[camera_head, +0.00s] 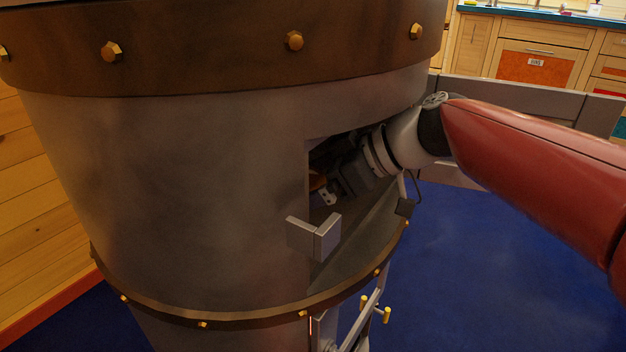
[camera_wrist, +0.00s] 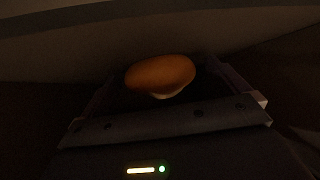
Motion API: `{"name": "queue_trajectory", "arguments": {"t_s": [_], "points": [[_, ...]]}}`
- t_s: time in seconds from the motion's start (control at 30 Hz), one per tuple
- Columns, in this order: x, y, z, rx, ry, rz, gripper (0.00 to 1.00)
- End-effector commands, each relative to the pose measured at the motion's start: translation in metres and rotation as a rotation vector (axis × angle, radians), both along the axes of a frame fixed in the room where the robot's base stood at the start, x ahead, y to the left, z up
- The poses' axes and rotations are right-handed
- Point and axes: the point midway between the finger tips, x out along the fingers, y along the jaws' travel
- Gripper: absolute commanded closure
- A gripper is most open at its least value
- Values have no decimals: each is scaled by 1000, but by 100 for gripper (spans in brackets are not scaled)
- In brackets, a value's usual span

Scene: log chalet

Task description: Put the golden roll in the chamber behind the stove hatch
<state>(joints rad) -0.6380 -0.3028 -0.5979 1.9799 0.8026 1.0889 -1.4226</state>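The stove (camera_head: 190,190) is a big grey drum with brown riveted bands. Its hatch opening (camera_head: 318,155) is uncovered, and the chamber inside is dark. My gripper (camera_head: 325,190) reaches through the opening from the right, with the wrist at the opening's edge. The golden roll (camera_head: 317,181) shows partly inside the chamber beside a fingertip. In the wrist view the roll (camera_wrist: 160,74) lies near the far ends of my gripper's fingers (camera_wrist: 158,80), which stand wide apart on either side. I see no clear contact between fingers and roll. The surface under the roll is too dark to make out.
A grey L-shaped bracket (camera_head: 315,238) sticks out at the opening's lower left. A metal frame with brass knobs (camera_head: 375,312) stands below. Blue floor (camera_head: 480,270) is open at right. A grey low barrier (camera_head: 530,100) and wooden cabinets (camera_head: 540,60) stand behind.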

Motion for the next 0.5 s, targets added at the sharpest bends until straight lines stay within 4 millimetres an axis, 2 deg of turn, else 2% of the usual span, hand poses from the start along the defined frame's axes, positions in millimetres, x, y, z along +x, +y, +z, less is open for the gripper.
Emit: {"name": "queue_trajectory", "arguments": {"t_s": [0.3,0.5], "points": [[-1,-2,6,1,-1,-1,0],[-12,-32,27,3,-3,-5,0]]}}
